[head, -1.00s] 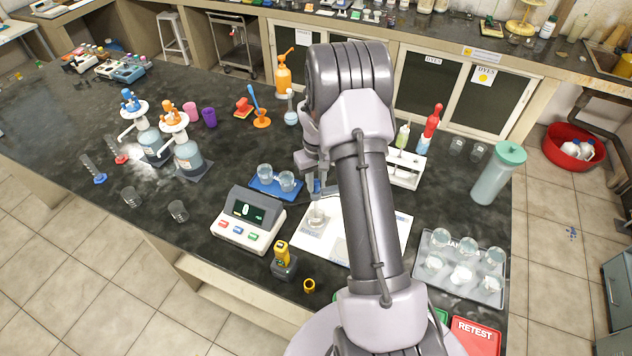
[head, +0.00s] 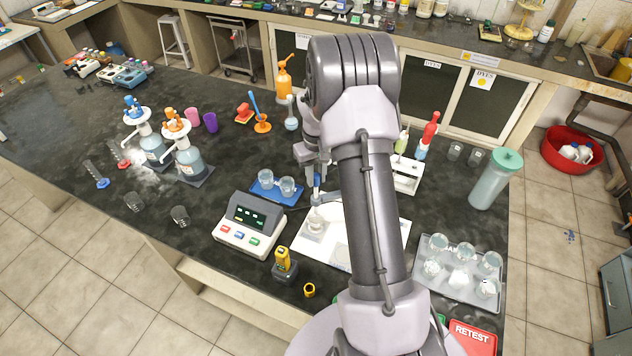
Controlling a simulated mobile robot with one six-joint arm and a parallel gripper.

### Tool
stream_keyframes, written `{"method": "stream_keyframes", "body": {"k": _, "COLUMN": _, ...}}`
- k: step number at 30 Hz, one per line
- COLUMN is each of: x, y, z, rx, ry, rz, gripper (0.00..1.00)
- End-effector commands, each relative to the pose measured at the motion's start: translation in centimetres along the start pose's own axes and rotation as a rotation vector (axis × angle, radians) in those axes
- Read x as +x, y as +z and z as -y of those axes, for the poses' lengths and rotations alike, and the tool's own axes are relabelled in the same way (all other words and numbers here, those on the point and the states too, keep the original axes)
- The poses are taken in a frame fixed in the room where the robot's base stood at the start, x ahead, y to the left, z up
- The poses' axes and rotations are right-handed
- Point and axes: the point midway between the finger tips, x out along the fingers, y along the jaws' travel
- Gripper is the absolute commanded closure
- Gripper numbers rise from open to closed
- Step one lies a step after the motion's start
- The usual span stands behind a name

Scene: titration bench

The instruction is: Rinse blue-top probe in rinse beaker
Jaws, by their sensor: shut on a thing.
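My gripper (head: 314,164) points down near the middle of the bench. It is shut on the blue-top probe (head: 317,181), whose blue top shows just below the fingers. The probe is upright, and its thin stem points down over a small clear beaker (head: 316,224) on a white sheet. I cannot tell whether the tip is inside that beaker or above it. Two clear beakers with liquid (head: 266,179) (head: 287,187) stand in a blue tray (head: 263,194) just left of the gripper. No label shows which one is the rinse beaker.
A meter (head: 250,223) with a lit display stands left of the white sheet (head: 335,255). A yellow-and-black device (head: 284,264) is in front.

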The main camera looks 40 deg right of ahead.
Motion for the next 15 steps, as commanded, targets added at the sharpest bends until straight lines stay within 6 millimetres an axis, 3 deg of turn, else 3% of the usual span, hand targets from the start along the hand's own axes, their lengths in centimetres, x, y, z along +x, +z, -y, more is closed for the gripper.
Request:
{"method": "stream_keyframes", "body": {"k": 1, "x": -1.35, "y": -0.06, "z": -0.01, "rx": 0.0, "ry": 0.001, "rz": -0.003, "gripper": 1.0}}
{"method": "stream_keyframes", "body": {"k": 3, "x": -1.87, "y": -0.04, "z": 0.0, "rx": 0.0, "ry": 0.001, "rz": -0.002, "gripper": 1.0}}
{"method": "stream_keyframes", "body": {"k": 11, "x": -1.79, "y": -0.11, "z": -0.02, "rx": 0.0, "ry": 0.001, "rz": -0.004, "gripper": 1.0}}
{"method": "stream_keyframes", "body": {"k": 12, "x": -1.79, "y": -0.12, "z": -0.02, "rx": 0.0, "ry": 0.001, "rz": -0.004, "gripper": 0.7}}
{"method": "stream_keyframes", "body": {"k": 15, "x": -1.74, "y": -0.08, "z": -0.01, "rx": 0.0, "ry": 0.001, "rz": -0.003, "gripper": 0.56}}
